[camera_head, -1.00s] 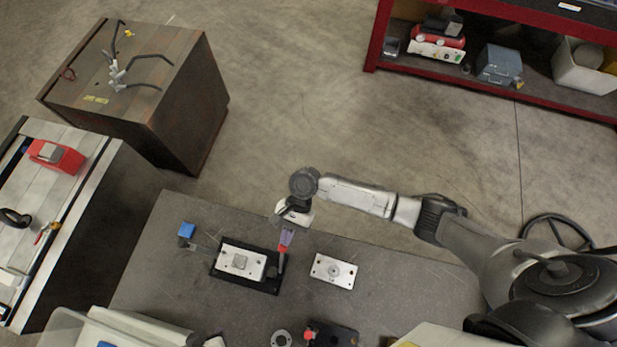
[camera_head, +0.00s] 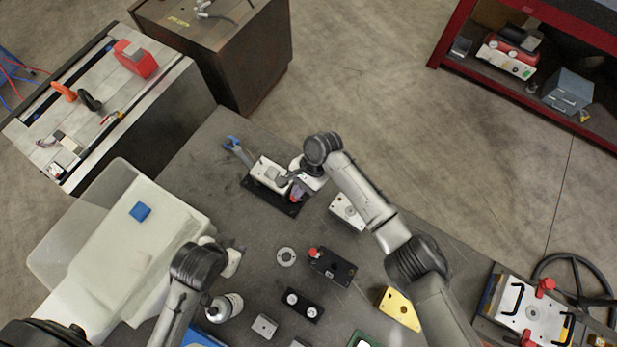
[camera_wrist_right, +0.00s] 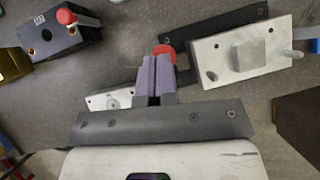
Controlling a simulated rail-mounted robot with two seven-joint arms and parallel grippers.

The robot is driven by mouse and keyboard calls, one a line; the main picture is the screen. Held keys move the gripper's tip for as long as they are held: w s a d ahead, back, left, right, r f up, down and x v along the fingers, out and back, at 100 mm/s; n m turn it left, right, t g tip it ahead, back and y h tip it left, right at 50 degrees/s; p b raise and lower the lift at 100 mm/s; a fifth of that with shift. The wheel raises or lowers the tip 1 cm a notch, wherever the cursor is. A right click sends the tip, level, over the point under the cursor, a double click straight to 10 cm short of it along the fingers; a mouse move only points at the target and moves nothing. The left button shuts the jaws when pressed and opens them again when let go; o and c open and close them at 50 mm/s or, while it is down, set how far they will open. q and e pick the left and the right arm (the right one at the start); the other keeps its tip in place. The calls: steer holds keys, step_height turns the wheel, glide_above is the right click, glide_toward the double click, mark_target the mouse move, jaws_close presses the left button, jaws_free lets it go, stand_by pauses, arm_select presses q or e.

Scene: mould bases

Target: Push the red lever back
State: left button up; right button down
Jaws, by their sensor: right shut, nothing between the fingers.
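A mould base with a white metal plate (camera_head: 268,172) on a black plate lies on the grey table. It shows in the right wrist view too (camera_wrist_right: 215,62). A blue-tipped lever (camera_head: 233,143) sticks out at its upper left. The red lever's round knob (camera_wrist_right: 163,51) shows just beyond my right fingertips; the fingers hide its shaft. My right gripper (camera_head: 296,192), with purple fingers (camera_wrist_right: 155,72), is shut and empty at the lever, by the base's right end. I cannot tell if they touch. My left gripper (camera_head: 238,249) is low at the left; its fingers are unclear.
A small white plate (camera_head: 348,211) lies right of the base. A black block with a red knob (camera_head: 330,265), a ring (camera_head: 286,256), a black two-hole block (camera_head: 301,305) and a yellow block (camera_head: 399,307) lie nearer. A white machine (camera_head: 140,250) stands at the left.

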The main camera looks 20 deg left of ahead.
steer(key=shift+s, duration=0.15)
stand_by(0.5)
steer(key=s+r+p+v, duration=0.1)
steer(key=v, duration=1.2)
steer(key=shift+s+a, duration=0.15)
steer(key=shift+s, duration=0.1)
